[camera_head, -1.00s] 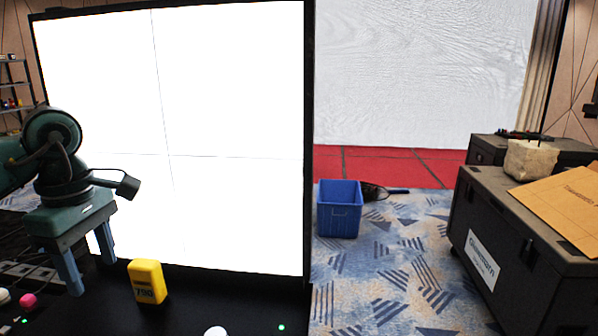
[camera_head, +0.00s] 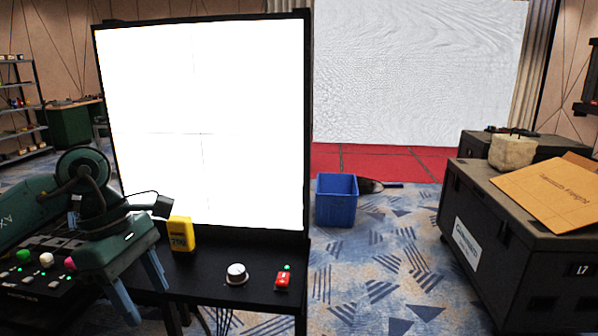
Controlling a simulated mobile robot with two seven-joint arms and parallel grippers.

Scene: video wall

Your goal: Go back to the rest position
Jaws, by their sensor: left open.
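My left gripper (camera_head: 142,290) comes in from the left. Its two blue-grey fingers point down and stand apart, with nothing between them. It is in front of the black table (camera_head: 215,262), near its left front part. A yellow box-shaped device (camera_head: 181,234) stands upright on the table just behind and right of the gripper, apart from the fingers. My right gripper is not in view.
A bright screen (camera_head: 205,120) stands behind. A blue bin (camera_head: 336,200) and black cases (camera_head: 510,225) stand right; patterned carpet lies between.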

